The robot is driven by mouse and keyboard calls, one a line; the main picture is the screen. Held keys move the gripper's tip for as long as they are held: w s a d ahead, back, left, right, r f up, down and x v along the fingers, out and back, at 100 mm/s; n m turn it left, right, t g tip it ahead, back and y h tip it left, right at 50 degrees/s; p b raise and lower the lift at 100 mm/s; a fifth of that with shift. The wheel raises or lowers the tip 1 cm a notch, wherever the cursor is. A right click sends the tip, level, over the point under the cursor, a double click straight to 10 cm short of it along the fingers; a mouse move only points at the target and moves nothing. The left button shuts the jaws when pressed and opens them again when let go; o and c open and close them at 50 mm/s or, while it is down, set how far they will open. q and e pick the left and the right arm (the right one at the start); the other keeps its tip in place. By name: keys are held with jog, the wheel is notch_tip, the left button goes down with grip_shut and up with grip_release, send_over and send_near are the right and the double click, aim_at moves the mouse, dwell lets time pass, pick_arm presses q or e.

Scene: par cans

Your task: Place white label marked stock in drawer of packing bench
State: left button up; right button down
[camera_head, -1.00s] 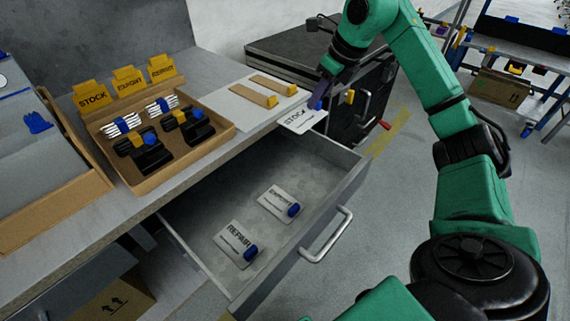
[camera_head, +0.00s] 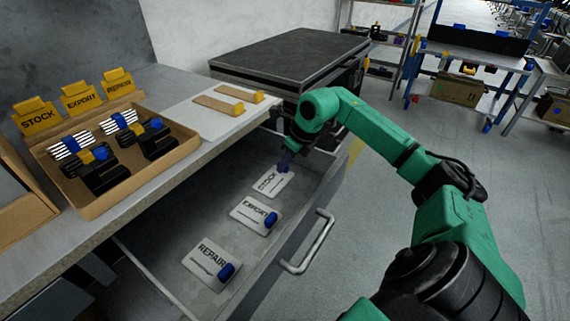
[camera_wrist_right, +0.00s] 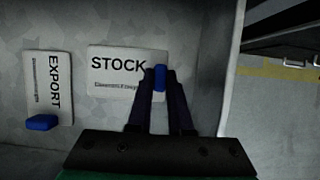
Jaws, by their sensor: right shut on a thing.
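The white label marked STOCK (camera_head: 268,184) is inside the open drawer (camera_head: 325,200) of the packing bench (camera_head: 190,150), at its far end. It also shows in the right wrist view (camera_wrist_right: 112,75), lying flat or nearly so over the drawer floor; I cannot tell if it touches. My right gripper (camera_head: 284,160) is shut on the label's blue tab (camera_wrist_right: 159,78). White labels marked EXPORT (camera_head: 255,215) and REPAIR (camera_head: 212,265) lie nearer in the drawer, each with a blue tab. My left gripper is not in view.
A cardboard tray (camera_head: 180,165) with dark devices and yellow STOCK, EXPORT and REPAIR signs stands on the bench. Two tan labels with yellow tabs (camera_head: 238,108) lie on a white sheet. The drawer handle (camera_head: 318,245) sticks out at the front.

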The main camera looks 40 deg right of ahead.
jog(key=c, duration=0.8)
grip_release()
jog(key=shift+c, duration=0.2)
jog(key=shift+r, duration=0.1)
jog(key=v, duration=1.2)
